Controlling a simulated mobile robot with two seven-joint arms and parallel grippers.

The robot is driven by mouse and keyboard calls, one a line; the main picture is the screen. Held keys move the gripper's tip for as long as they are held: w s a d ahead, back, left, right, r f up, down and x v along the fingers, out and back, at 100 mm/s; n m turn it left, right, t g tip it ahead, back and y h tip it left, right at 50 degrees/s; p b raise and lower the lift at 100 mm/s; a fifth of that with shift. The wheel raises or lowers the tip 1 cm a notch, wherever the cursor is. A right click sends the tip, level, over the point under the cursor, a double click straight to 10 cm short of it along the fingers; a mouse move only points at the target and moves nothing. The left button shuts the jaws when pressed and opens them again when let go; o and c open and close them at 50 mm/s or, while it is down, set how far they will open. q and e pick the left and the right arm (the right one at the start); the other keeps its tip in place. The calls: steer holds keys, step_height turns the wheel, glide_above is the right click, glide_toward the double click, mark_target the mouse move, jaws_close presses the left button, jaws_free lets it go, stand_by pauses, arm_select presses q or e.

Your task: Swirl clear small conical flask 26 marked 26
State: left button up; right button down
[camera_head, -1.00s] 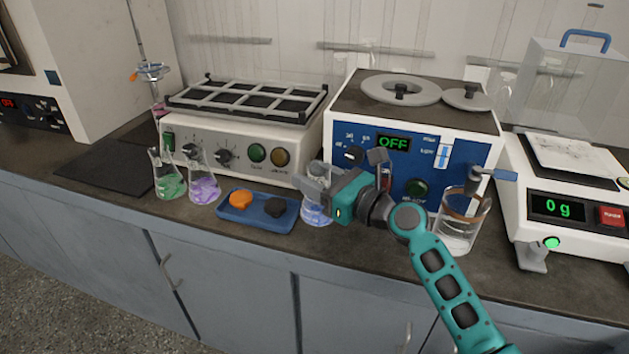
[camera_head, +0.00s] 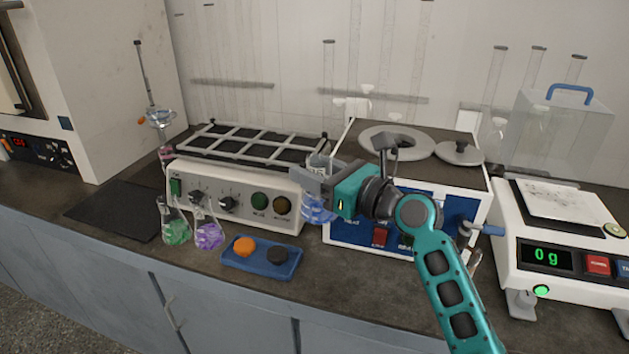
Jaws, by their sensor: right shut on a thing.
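A clear small conical flask with blue liquid (camera_head: 317,210) is in the jaws of my right gripper (camera_head: 318,182). The gripper is shut on it near the neck. The flask hangs above the bench, between the white shaker and the blue-fronted bath, and its lower part is in view. Its liquid surface looks slanted. The number on its mark is too small to read. My left gripper is not in view.
Flasks with green (camera_head: 176,230) and purple liquid (camera_head: 208,233) stand at the left, before the shaker (camera_head: 238,203). A blue tray (camera_head: 262,268) holds orange and black stoppers. The bath (camera_head: 352,228) stands behind my arm; a balance (camera_head: 560,255) is at right.

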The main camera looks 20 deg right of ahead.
steer(key=shift+r+p, duration=0.6)
steer(key=shift+r, duration=1.25)
step_height(320, 180, up, 3)
steer(key=p, duration=0.3)
steer(key=shift+r, duration=1.05)
